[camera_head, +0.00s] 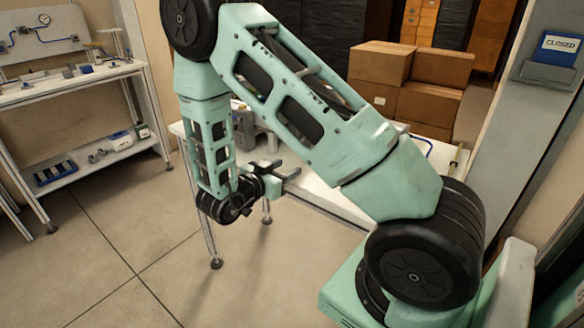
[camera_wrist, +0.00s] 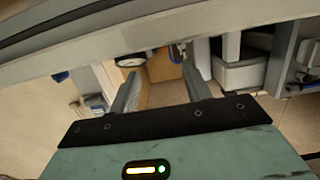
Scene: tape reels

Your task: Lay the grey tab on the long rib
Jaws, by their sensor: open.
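My gripper (camera_head: 288,169) is open, beside the near edge of the white table (camera_head: 325,187). In the wrist view its two fingers (camera_wrist: 160,75) stand apart with nothing between them. I cannot make out the grey tab or the long rib in either view. My arm hides much of the white table in the head view. The wrist view looks tilted past a pale edge at floor and furniture, and small things there are unclear.
A grey object (camera_head: 243,128) stands on the white table behind my arm. Cardboard boxes (camera_head: 410,85) are stacked behind the table. A workbench (camera_head: 75,90) with small parts and a lower shelf stands at the left. The floor (camera_head: 110,220) between is clear.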

